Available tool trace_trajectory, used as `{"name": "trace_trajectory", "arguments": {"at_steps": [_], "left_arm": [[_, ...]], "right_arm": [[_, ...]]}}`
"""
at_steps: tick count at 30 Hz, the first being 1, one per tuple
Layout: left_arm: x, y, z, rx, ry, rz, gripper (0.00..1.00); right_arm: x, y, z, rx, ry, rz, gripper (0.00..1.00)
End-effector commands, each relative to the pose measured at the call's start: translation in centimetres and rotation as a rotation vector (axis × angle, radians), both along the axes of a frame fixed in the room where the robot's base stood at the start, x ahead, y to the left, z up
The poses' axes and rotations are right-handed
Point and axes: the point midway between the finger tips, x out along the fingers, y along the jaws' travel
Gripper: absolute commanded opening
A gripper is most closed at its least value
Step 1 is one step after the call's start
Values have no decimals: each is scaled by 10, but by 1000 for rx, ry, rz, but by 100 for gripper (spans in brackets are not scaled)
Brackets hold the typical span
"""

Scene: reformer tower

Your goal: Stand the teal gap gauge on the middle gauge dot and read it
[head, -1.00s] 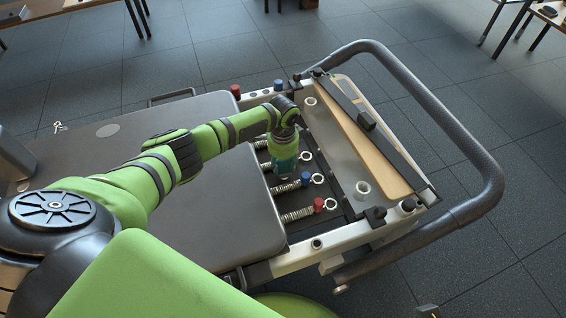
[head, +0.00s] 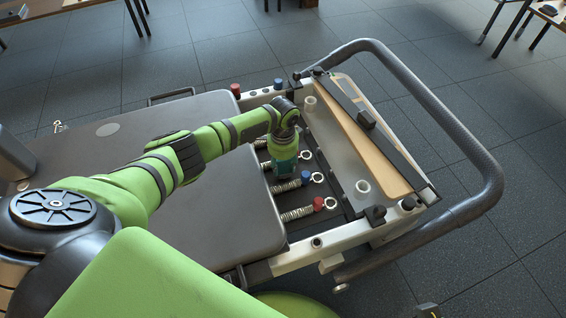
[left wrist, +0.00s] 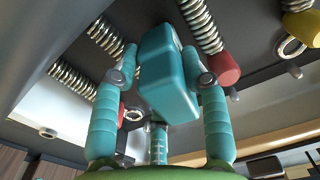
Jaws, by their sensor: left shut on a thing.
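The teal gap gauge (left wrist: 168,85) is a smooth teal block. In the left wrist view it is held between the teal, jointed fingers of my left gripper (left wrist: 165,72). In the head view my left gripper (head: 283,168) points down over the row of springs, and its body hides most of the gauge. The gauge's lower end and any contact beneath it are hidden. I cannot make out the middle gauge dot in these views. My right gripper is not in view.
Springs with a blue knob (head: 305,177) and a red knob (head: 319,203) lie close to the gripper, with pale rings beside them. The bed's grey pad (head: 150,200) lies left. A curved black handle (head: 485,180) bounds the right end. A tan board (head: 368,150) slants nearby.

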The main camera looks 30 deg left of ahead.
Motion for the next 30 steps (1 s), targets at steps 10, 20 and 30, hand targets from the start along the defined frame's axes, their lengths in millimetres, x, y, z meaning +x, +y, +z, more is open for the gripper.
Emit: {"name": "trace_trajectory", "arguments": {"at_steps": [10, 20, 30], "left_arm": [[0, 0, -2, -1, -1, 0, 72], [1, 0, 12, -1, -3, 0, 72], [1, 0, 83, -2, -4, -1, 72]], "right_arm": [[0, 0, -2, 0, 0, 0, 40], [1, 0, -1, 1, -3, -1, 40], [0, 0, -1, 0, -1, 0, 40]]}}
